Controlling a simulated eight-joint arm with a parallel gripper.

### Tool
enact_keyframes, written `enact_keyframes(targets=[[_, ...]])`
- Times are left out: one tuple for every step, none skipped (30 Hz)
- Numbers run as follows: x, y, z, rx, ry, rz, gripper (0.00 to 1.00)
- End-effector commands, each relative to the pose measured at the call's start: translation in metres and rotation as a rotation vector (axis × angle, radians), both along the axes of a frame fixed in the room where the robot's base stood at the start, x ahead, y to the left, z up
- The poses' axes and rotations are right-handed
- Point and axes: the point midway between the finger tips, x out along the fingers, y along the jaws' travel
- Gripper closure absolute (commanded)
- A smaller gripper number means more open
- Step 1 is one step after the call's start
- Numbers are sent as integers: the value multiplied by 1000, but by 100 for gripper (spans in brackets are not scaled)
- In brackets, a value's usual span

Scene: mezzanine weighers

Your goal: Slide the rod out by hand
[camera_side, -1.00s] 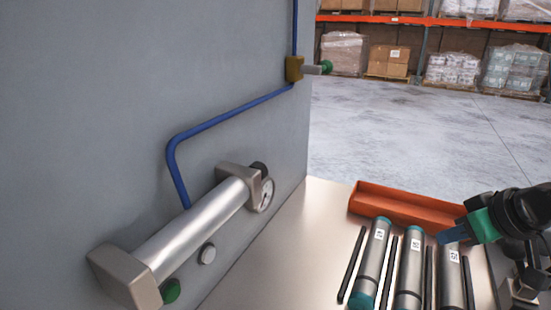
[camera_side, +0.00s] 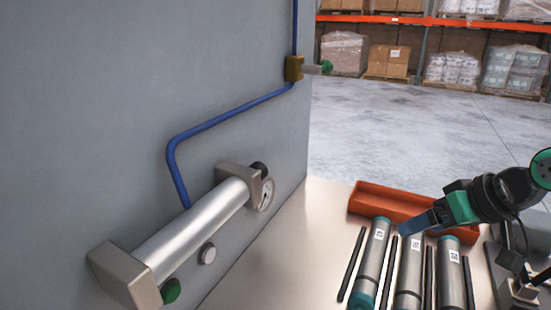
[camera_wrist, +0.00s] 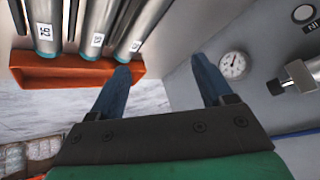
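A silver cylinder (camera_side: 195,228) is mounted on the grey wall between two metal end blocks. A short dark round piece (camera_side: 259,169) shows at its far end block; I cannot tell whether this is the rod's end. In the wrist view, part of the cylinder's end (camera_wrist: 300,77) with a dark round tip is at the right edge. My gripper (camera_side: 408,228) is over the bench, right of the cylinder and well apart from it. In the wrist view its two blue fingers (camera_wrist: 160,66) are spread with nothing between them. A length of rod outside the cylinder is not clearly visible.
Several grey tubes (camera_side: 410,265) and thin dark bars lie on the bench below my gripper. An orange tray (camera_side: 378,202) is behind them. A round gauge (camera_wrist: 234,65) sits by the cylinder. A blue hose (camera_side: 228,115) runs up the wall to a brass valve (camera_side: 293,68).

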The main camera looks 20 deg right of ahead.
Motion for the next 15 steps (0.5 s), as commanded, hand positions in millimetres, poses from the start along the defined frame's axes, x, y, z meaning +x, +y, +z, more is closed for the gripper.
enact_keyframes(targets=[[12,13,5,82,12,1,27],[19,21,7,140,21,1,27],[29,33,11,222,33,1,27],[36,42,14,282,43,2,27],[44,51,16,343,54,4,27],[54,63,19,426,69,6,27],[61,72,21,485,81,9,27],[68,80,24,545,93,12,27],[78,91,26,626,109,15,27],[85,99,28,687,122,18,27],[92,107,29,745,136,23,27],[100,116,31,822,154,29,27],[106,123,32,875,166,33,27],[112,129,33,928,180,36,27],[118,135,34,991,195,43,27]])
